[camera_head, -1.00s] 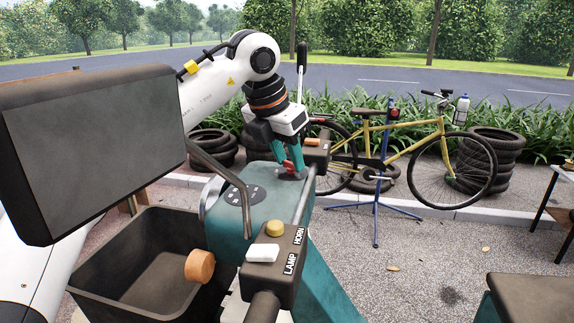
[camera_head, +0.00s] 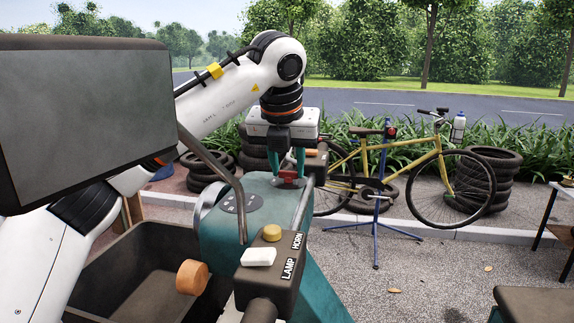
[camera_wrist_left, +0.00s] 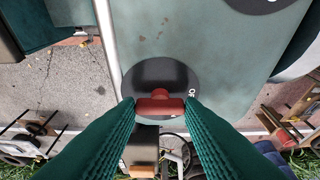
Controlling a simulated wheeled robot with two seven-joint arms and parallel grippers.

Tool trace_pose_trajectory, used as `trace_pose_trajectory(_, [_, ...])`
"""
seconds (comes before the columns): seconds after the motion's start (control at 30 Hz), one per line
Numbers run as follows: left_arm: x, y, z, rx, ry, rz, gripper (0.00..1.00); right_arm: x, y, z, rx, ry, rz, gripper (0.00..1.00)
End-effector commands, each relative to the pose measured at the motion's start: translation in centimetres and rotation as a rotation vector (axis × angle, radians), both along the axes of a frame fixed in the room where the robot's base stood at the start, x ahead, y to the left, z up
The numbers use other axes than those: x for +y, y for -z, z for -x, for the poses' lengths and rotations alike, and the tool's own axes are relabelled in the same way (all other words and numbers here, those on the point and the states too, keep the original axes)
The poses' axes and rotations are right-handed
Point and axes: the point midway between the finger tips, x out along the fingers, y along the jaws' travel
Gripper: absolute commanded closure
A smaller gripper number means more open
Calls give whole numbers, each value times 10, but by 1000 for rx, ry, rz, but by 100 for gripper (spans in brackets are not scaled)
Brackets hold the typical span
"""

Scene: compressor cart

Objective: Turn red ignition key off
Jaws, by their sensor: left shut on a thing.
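The red ignition key (camera_head: 289,177) stands on a dark round plate at the far end of the teal cart top (camera_head: 262,196). My left gripper (camera_head: 288,174) points down over it, with one teal finger on each side. In the left wrist view the key's red bar (camera_wrist_left: 160,106) lies crosswise, its two ends between the fingertips (camera_wrist_left: 160,104). The gripper is shut on the key. The dark round plate (camera_wrist_left: 160,75) shows around it, with partly hidden white lettering at its right edge. My right gripper is not in view.
A dark screen panel (camera_head: 85,115) fills the upper left. A box (camera_head: 272,262) marked LAMP and HORN, with a white and a yellow button, is in front. An orange knob (camera_head: 193,277) and a black bin (camera_head: 125,270) are at left. A yellow bicycle (camera_head: 400,160) stands behind.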

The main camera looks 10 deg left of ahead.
Motion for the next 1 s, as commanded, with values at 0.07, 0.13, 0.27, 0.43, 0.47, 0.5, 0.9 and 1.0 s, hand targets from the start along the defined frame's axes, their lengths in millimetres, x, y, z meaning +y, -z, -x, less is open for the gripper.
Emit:
trace_pose_trajectory(0.07, [0,-1,0,-3,-6,1,88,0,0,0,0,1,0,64])
trace_pose_trajectory(0.13, [1,-2,0,-3,-7,2,88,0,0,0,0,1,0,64])
trace_pose_trajectory(0.27, [1,-2,0,-3,-6,1,88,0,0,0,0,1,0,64])
trace_pose_trajectory(0.43, [1,-1,0,-3,-6,1,52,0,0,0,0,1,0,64])
trace_pose_trajectory(0.47, [1,-1,0,-3,-6,1,48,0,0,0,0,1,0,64])
trace_pose_trajectory(0.5, [1,-1,0,-2,-5,1,44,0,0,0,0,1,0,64])
trace_pose_trajectory(0.9, [0,-10,3,-4,-5,1,44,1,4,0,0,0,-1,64])
trace_pose_trajectory(1.0, [0,-24,10,-5,-4,3,44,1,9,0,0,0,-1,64])
